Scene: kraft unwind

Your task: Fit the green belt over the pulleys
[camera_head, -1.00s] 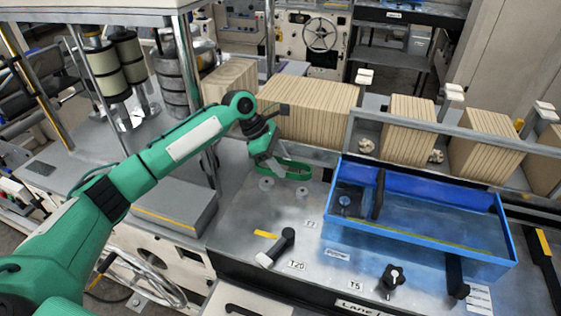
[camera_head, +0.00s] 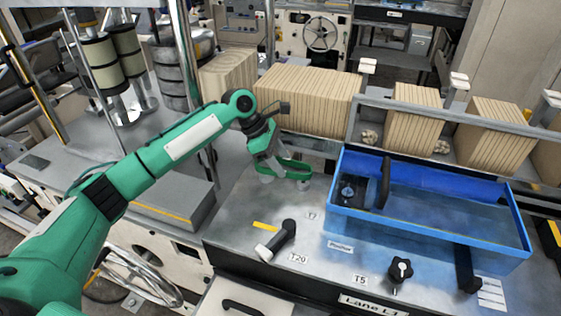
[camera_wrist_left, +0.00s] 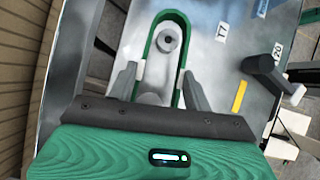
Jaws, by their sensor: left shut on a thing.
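The green belt (camera_head: 294,172) is a thin loop held by my left gripper (camera_head: 268,160) just above the metal panel. In the left wrist view the belt (camera_wrist_left: 165,15) curves around the outline of one round grey pulley (camera_wrist_left: 167,41). My left gripper also shows there (camera_wrist_left: 158,82), with a finger on each side, shut on the belt. A second pulley (camera_wrist_left: 149,98) shows partly between the fingers. In the head view the pulley tops (camera_head: 303,184) sit just under the belt; I cannot tell whether the belt touches them. My right gripper is not in view.
A blue tray (camera_head: 430,240) stands on the panel to the right. A black-handled lever (camera_head: 281,238) and a black knob (camera_head: 400,268) are in front. Brown slatted blocks (camera_head: 310,100) stand behind the belt. A grey box (camera_head: 172,205) lies to the left.

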